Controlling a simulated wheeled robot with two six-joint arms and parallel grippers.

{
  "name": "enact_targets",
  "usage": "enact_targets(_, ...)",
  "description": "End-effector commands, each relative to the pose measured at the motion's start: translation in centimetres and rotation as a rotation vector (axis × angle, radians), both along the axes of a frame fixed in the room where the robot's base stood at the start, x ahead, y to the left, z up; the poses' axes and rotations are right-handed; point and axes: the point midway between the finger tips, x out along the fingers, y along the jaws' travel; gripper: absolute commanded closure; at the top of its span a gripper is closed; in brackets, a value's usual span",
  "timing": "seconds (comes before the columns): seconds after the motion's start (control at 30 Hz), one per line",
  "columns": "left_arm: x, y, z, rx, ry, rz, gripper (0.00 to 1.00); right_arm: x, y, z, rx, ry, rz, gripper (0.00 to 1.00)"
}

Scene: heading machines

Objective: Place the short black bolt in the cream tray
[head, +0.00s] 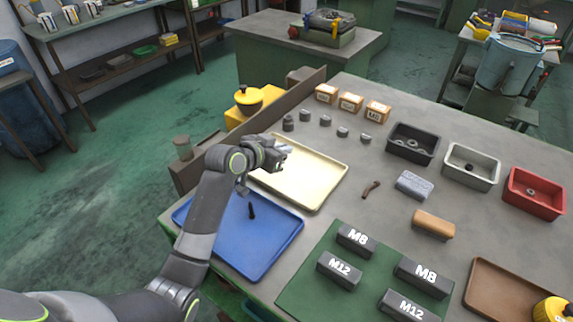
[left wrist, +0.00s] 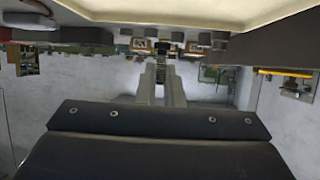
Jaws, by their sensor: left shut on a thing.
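The cream tray (head: 318,188) lies on the grey table beyond the blue tray. My left gripper (head: 284,149) is over the far left part of the cream tray. It is shut; in the left wrist view a dark ridged thing (left wrist: 160,72), which looks like the short black bolt, shows between its fingers. In the head view the held thing is hidden by the gripper. Another black bolt (head: 251,211) lies in the blue tray (head: 270,250). My right gripper is not in view.
A rusty bolt (head: 371,189) lies on the table right of the cream tray. Black (head: 413,143), grey-white (head: 471,166) and red bins (head: 534,194) stand farther right. A green mat (head: 330,293) with labelled blocks is in front. A yellow container (head: 250,103) stands beyond the left edge.

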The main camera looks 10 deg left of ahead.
Motion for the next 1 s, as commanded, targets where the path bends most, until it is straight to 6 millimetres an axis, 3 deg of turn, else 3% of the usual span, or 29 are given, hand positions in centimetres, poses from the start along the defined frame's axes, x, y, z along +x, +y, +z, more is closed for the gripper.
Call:
enact_targets(0.5, -0.1, 0.0, -6.2, -0.001, 0.0, 0.0, 1.0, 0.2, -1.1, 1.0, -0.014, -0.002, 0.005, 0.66)
enact_targets(0.87, 0.0, 0.0, -6.7, 0.0, -0.002, 0.0, 1.0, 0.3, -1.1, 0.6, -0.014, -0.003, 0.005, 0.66)
enact_targets(0.9, 0.0, 0.0, -6.5, 0.0, -0.002, 0.0, 0.87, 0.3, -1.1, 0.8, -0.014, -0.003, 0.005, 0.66)
enact_targets(1.0, 0.0, 0.0, -6.5, 0.0, -0.002, 0.0, 0.74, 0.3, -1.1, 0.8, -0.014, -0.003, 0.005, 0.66)
